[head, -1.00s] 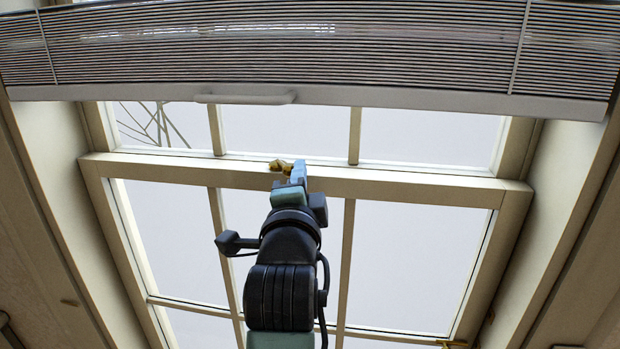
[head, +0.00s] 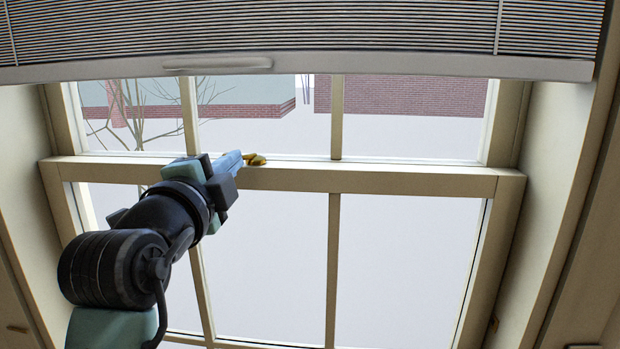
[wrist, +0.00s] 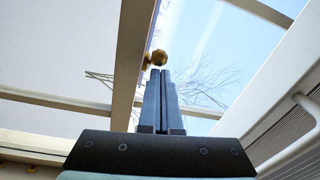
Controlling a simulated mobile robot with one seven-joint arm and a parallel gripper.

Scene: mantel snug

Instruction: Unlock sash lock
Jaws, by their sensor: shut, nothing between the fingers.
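The brass sash lock (head: 254,159) sits on the meeting rail (head: 330,178) of the window in the head view. In the wrist view the lock's rounded brass end (wrist: 159,57) shows just beyond my fingertips, beside the rail. My gripper (head: 236,158) is shut and empty, its fingertips at the left side of the lock. In the wrist view my gripper (wrist: 160,74) has both fingers together, pointing at the brass part. I cannot tell whether the tips touch it. Part of the lock is hidden behind the fingers in the head view.
A pleated blind (head: 400,35) with a pale handle (head: 218,64) hangs above the upper panes. It also shows at the right of the wrist view (wrist: 290,135). The window's right side wall (head: 555,170) bounds the recess. Space in front of the lower panes is open to the right.

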